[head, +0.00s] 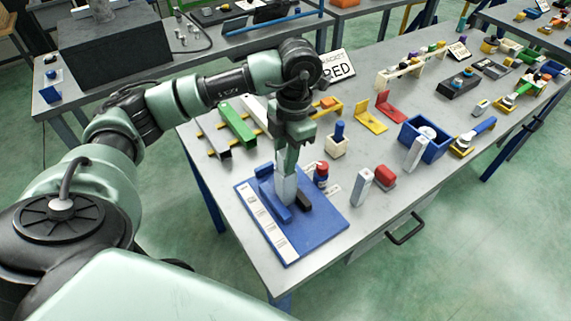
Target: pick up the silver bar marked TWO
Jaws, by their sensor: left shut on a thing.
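My left gripper (287,163) points down over the blue board (318,232) at the near left of the table. It is shut on a silver bar (285,186), which stands upright beside blue blocks on the board. I cannot read a mark on this bar, and the fingers hide its top. I cannot tell whether its lower end touches the board. A second silver bar (360,187) stands to the right of the board. A third silver bar (414,154) leans or stands at the blue bin (437,150). My right gripper is not in view.
A black block (304,200) and a red-and-blue bottle (321,174) are close to the held bar.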

